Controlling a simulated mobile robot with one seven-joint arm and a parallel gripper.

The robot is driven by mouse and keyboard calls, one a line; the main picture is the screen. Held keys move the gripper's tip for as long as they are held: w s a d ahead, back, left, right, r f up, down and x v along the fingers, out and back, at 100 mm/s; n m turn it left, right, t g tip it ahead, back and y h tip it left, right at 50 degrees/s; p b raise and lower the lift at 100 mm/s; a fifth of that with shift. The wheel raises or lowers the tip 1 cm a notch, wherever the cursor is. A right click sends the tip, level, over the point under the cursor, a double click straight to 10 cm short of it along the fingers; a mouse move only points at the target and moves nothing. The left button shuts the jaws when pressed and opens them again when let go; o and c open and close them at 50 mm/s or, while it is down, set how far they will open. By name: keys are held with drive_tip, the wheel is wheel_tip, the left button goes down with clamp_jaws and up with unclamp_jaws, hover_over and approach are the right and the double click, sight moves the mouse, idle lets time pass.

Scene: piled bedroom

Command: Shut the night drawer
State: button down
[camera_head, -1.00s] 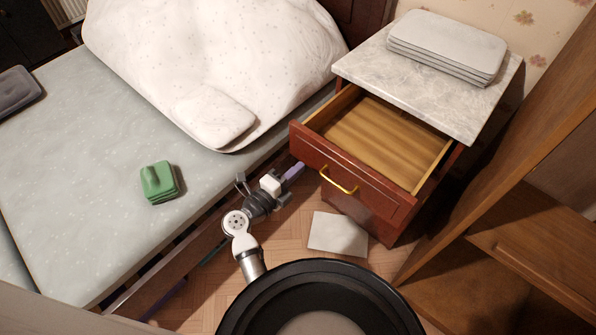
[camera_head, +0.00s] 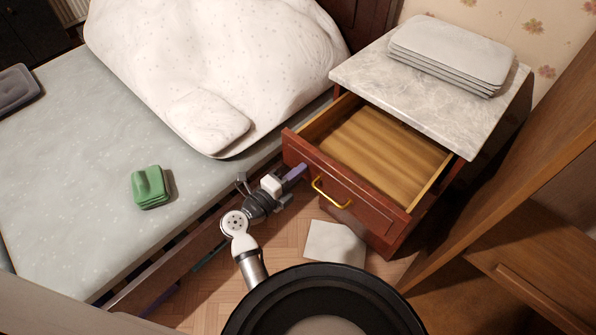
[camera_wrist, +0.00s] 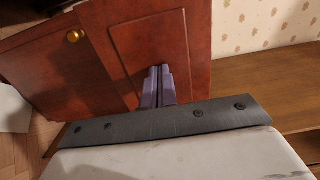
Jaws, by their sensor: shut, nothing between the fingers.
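The night drawer (camera_head: 352,182) is a red-brown drawer with a yellow pull handle (camera_head: 331,193), standing well open from the marble-topped nightstand (camera_head: 430,75). Its pale wooden inside looks empty. My gripper (camera_head: 297,171), with purple fingers, is at the left end of the drawer front, on its outer side; I cannot tell whether it touches. In the wrist view the shut, empty fingers (camera_wrist: 158,86) point at a red-brown panel with a raised moulding (camera_wrist: 150,50) and a brass knob (camera_wrist: 75,36) to their left.
The bed (camera_head: 80,150) runs along the left, close to my arm, with a green folded cloth (camera_head: 151,187) on it. Grey stacked slabs (camera_head: 450,55) lie on the nightstand. A wooden shelf unit (camera_head: 520,190) stands close at right. A pale flat sheet (camera_head: 335,243) lies on the floor.

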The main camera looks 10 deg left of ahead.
drive_tip(key=shift+w, duration=0.1)
drive_tip(key=p, duration=0.4)
approach(352, 135)
drive_tip(key=w+d+r, duration=0.1)
drive_tip(key=w, duration=0.2)
drive_tip(key=w+d+r, duration=0.2)
drive_tip(key=w, duration=0.1)
drive_tip(key=w+d+r, duration=0.2)
drive_tip(key=w, duration=0.1)
drive_tip(key=shift+w+d, duration=0.1)
drive_tip(key=shift+w, duration=0.05)
drive_tip(key=shift+s, duration=0.2)
